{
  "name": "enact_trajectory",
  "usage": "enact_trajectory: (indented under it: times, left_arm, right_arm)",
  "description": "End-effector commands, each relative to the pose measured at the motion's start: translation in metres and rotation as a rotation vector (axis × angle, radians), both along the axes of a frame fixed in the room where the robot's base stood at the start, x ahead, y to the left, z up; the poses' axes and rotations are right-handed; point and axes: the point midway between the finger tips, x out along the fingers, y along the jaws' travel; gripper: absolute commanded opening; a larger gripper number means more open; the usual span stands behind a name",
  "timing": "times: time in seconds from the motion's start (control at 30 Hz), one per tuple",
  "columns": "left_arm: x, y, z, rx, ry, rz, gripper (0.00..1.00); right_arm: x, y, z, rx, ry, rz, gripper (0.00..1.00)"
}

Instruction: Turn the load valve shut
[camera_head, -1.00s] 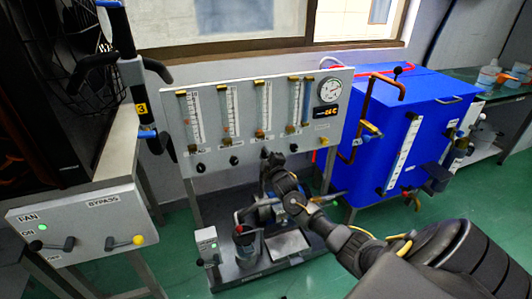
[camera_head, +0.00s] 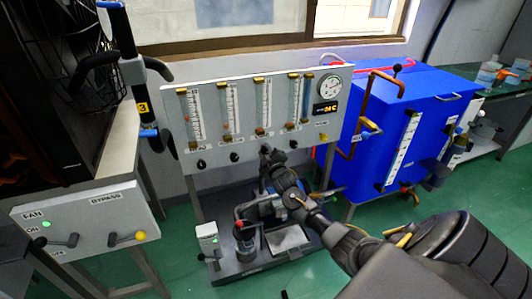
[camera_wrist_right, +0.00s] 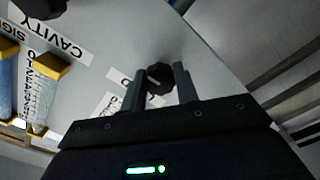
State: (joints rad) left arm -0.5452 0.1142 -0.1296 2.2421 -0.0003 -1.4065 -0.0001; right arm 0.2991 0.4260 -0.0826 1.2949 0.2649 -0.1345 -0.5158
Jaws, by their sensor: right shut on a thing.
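The flow panel (camera_head: 220,95) is a grey upright board with several glass tube meters and a row of black knobs below them. My right gripper (camera_head: 268,155) reaches up to the third knob from the left. In the right wrist view, the fingers of my right gripper (camera_wrist_right: 160,88) stand on either side of a black knob (camera_wrist_right: 158,77) and are shut on it. The label beside this knob is partly covered by a finger, so I cannot read it in full. My left gripper is not in view.
A blue tank (camera_head: 425,110) with copper pipes stands right of the panel. A grey switch box (camera_head: 85,230) with a fan lever and a bypass lever is at the lower left. Pump equipment (camera_head: 250,235) stands on a dark base under my right arm.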

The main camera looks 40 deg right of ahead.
Motion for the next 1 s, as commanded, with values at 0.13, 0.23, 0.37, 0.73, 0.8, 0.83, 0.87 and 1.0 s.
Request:
enact_trajectory:
  times: [0.13,0.23,0.37,0.73,0.8,0.83,0.87,1.0]
  left_arm:
    - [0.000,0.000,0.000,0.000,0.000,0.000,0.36]
    - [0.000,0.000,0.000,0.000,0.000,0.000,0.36]
    - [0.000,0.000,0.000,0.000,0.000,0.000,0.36]
    - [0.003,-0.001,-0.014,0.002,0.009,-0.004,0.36]
    - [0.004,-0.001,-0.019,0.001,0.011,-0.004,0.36]
    - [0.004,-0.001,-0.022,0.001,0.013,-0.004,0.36]
    - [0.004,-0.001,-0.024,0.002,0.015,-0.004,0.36]
    - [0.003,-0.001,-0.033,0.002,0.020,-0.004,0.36]
  right_arm:
    - [-0.001,0.000,-0.002,0.001,0.003,0.000,0.44]
    - [0.000,0.001,-0.002,0.001,0.003,0.001,0.52]
    - [0.000,0.001,-0.001,0.001,0.002,0.001,0.52]
    - [-0.033,0.012,0.000,0.001,0.003,0.002,0.52]
    - [-0.047,0.017,0.000,0.001,0.004,0.002,0.52]
    - [-0.053,0.019,0.000,0.001,0.003,0.002,0.52]
    - [-0.058,0.021,0.000,0.001,0.003,0.002,0.52]
    - [-0.081,0.029,0.000,0.001,0.004,0.002,0.52]
